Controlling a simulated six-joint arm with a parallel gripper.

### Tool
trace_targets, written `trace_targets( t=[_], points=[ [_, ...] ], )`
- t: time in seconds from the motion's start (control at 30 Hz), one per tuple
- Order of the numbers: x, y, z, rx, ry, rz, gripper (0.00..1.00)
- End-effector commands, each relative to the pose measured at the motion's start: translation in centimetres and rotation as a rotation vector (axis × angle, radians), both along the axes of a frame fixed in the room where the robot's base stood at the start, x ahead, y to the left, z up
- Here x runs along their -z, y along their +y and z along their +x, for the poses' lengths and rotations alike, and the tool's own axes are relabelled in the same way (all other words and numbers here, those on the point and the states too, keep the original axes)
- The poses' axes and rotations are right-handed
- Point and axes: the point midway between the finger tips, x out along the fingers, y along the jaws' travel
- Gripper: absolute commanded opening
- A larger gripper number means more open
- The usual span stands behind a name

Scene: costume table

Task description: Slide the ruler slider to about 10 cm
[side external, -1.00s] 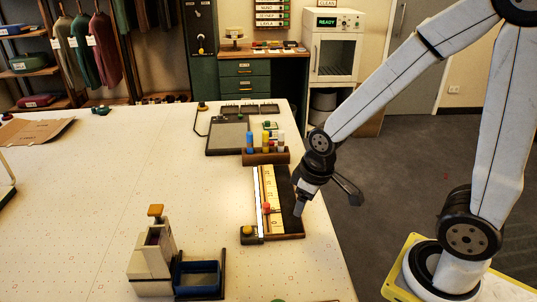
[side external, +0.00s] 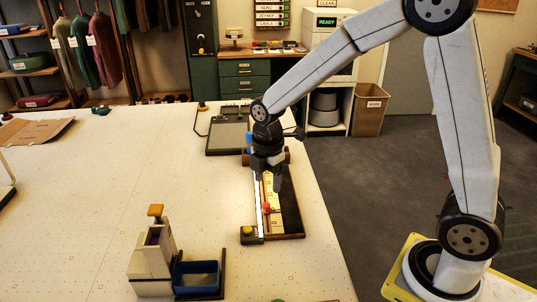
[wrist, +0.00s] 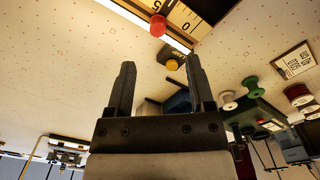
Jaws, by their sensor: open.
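The ruler (side external: 278,216) is a pale yellow strip on a dark base near the table's right edge. Its slider has a red knob (side external: 266,208), toward the near end of the strip. My gripper (side external: 268,184) is over the far part of the ruler, beyond the knob, with open, empty jaws, and it hides part of the strip. In the wrist view the red knob (wrist: 157,26) stands apart from the fingers (wrist: 160,63), near the 5 mark of the ruler (wrist: 188,18); the 0 mark also shows.
A yellow button (side external: 247,230) sits at the ruler's near end. A cream device (side external: 150,265) and a blue tray (side external: 197,274) stand at the near left. A grey pad (side external: 225,135) lies beyond my gripper. The table's left middle is clear.

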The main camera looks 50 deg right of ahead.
Motion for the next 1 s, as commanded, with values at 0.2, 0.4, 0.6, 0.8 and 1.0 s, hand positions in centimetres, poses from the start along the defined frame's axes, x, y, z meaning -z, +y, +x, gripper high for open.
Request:
trace_targets(
  t=[0.2, 0.4, 0.6, 0.8, 1.0],
  points=[
    [0.0, 0.1, 0.4, -0.066, 0.01, -0.001, 0.69],
    [0.2, 0.1, 0.4, -0.066, 0.011, -0.001, 0.69],
    [1.3, 0.1, 0.4, -0.065, 0.012, -0.001, 0.69],
    [3.6, 0.1, 0.4, -0.064, 0.012, -0.001, 0.69],
    [5.9, 0.1, 0.4, -0.064, 0.012, -0.001, 0.69]
  ],
)
